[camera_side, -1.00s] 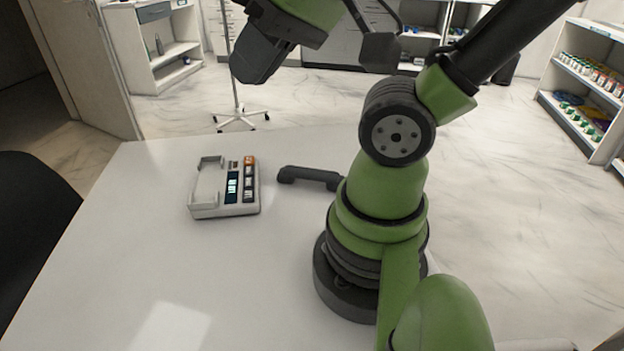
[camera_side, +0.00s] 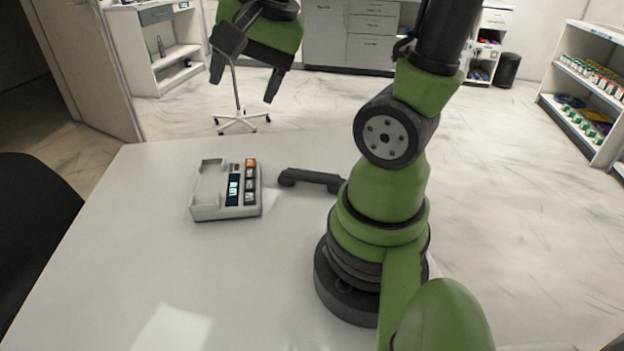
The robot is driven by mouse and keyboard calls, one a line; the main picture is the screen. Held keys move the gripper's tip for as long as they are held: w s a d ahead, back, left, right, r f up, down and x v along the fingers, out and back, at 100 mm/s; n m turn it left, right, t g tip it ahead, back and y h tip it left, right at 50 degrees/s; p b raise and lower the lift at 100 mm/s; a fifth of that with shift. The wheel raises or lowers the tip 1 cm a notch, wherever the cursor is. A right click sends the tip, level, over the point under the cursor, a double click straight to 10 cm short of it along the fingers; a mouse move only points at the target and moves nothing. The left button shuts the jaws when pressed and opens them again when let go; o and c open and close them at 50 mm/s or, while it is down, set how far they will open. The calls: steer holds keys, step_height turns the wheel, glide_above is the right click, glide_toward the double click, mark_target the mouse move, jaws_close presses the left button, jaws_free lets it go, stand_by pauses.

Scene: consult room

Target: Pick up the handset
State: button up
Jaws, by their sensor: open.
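The handset (camera_side: 312,178) is dark grey and lies on the white table, its right end partly hidden behind my arm. To its left stands the white phone base (camera_side: 211,206) with a small lit screen, dark keys and an empty cradle. My gripper (camera_side: 243,87) hangs above the far part of the table, in the upper left of the view. Its two dark fingers point down and are spread apart with nothing between them. It is well clear of the handset and the phone base.
The white table (camera_side: 120,255) is bare at the front and left. A dark chair (camera_side: 35,225) stands at the left edge. A wheeled stand (camera_side: 241,121) is on the floor beyond the table. Shelves (camera_side: 590,90) with small goods stand at the right.

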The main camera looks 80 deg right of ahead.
steer(key=d+f+m+g, duration=0.2)
steer(key=d+f+m, duration=0.3)
steer(key=d+m, duration=0.25)
steer(key=m+g, duration=0.3)
steer(key=m, duration=1)
glide_above(312, 173)
steer(key=shift+y, duration=0.3)
step_height(312, 173, down, 12)
steer(key=shift+s+a+r, duration=0.1)
steer(key=shift+a+r, duration=0.05)
step_height(312, 173, down, 4)
steer(key=shift+f, duration=2.9)
steer(key=c, duration=1.1)
steer(key=shift+c, duration=0.2)
